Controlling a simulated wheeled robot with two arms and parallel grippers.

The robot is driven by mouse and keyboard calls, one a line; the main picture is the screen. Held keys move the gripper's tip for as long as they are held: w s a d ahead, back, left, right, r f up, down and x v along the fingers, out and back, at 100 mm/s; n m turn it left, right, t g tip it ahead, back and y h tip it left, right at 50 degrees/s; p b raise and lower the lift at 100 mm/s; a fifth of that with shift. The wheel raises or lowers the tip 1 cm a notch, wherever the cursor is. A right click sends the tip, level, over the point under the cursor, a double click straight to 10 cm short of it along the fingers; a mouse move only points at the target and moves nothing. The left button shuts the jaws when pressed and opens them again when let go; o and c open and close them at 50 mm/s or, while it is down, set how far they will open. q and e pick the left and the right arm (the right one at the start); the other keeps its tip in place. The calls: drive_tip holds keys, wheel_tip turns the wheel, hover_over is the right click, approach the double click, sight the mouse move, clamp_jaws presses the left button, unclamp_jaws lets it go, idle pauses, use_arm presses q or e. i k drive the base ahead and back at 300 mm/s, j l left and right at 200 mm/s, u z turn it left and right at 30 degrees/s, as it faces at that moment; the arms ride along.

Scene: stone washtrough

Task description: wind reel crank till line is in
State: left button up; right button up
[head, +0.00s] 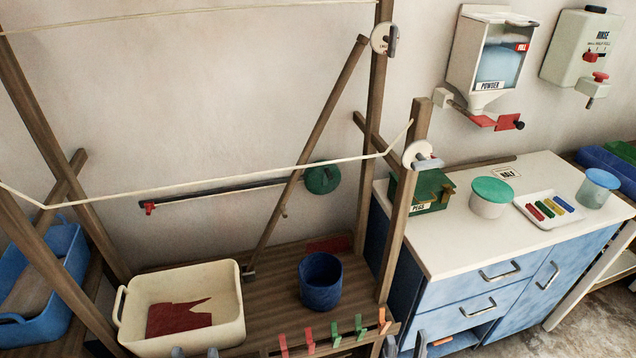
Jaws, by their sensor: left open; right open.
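A white disc with a grey handle (420,157) is on the front right wooden post. A similar disc with a grey handle (384,38) is on the rear post. A pale line (250,184) runs from the left post to the front right post, and another line (170,16) crosses higher up behind it. A green round part (323,177) is on the wall at the end of a dark bar with a red tip. I cannot tell which part is the reel. My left gripper (196,353) and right gripper (405,345) are open at the bottom edge, apart from all of these.
A cream tub (236,328) with red cloth and a blue bucket (305,292) stand on the wooden bench. Several colored pegs line its front edge. A white counter (450,247) with containers stands right. A wooden pole (304,160) leans across the frame.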

sight(327, 174)
drive_tip(key=l+u, duration=0.2)
drive_tip(key=u, duration=0.15)
drive_tip(key=l+u, duration=0.15)
drive_tip(key=u, duration=0.2)
drive_tip(key=l+u, duration=0.2)
drive_tip(key=u, duration=0.2)
drive_tip(key=k+l+u, duration=0.1)
drive_tip(key=l, duration=0.3)
drive_tip(key=k+l+u, duration=0.1)
drive_tip(key=l, duration=0.25)
drive_tip(key=k+l+u, duration=0.1)
drive_tip(key=k+l, duration=0.15)
drive_tip(key=l, duration=0.15)
drive_tip(key=k+l+u, duration=0.1)
drive_tip(key=l, duration=0.25)
drive_tip(key=i+l, duration=0.3)
drive_tip(key=l, duration=0.25)
